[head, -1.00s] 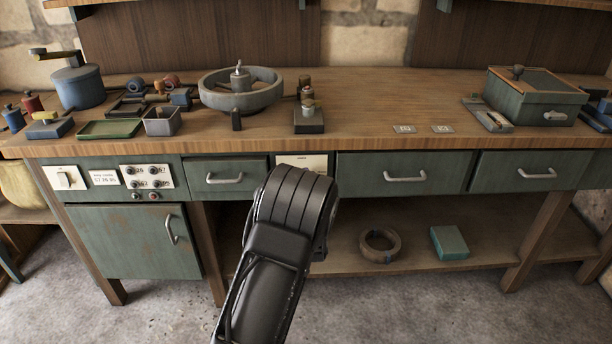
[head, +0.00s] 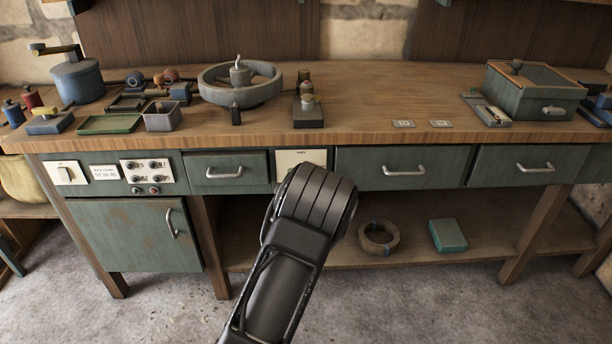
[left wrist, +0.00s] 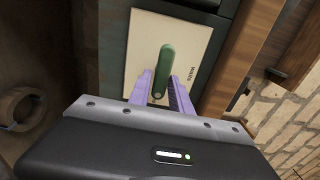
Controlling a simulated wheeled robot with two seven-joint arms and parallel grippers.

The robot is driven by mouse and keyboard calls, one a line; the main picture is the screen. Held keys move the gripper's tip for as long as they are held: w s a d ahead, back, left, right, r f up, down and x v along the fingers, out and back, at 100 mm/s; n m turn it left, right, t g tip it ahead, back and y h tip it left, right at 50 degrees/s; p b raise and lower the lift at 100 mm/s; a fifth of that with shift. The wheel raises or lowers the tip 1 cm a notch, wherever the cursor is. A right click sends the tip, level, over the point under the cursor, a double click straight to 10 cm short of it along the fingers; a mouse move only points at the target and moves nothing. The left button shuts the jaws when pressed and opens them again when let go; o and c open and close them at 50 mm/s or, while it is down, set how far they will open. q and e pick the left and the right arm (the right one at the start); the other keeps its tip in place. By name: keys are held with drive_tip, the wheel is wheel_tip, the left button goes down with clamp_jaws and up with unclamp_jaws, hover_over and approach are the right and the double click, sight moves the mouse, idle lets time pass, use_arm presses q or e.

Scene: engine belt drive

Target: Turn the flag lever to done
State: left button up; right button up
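The flag lever (left wrist: 164,68) is a green rounded bar on a cream plate (left wrist: 190,45). In the left wrist view it runs up and down the picture, with small dark lettering on the plate to its right. My left gripper (left wrist: 160,80) has its two lavender fingers apart, one on each side of the lever's lower part; I cannot tell whether either touches it. In the head view the cream plate (head: 298,158) shows on the bench front, but my left arm hides the lever and the gripper. My right gripper is in neither view.
Drawers with metal handles (head: 404,170) flank the plate. A switch panel (head: 147,172) is further left. The wooden benchtop (head: 400,90) above holds a grey flywheel (head: 240,92) and a green box (head: 530,95). A ring (head: 379,238) lies on the lower shelf.

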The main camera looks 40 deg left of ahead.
use_arm(q)
drive_tip(key=shift+o, duration=1.4)
drive_tip(key=v, duration=0.8)
drive_tip(key=shift+p, duration=0.3)
drive_tip(key=shift+w, duration=0.1)
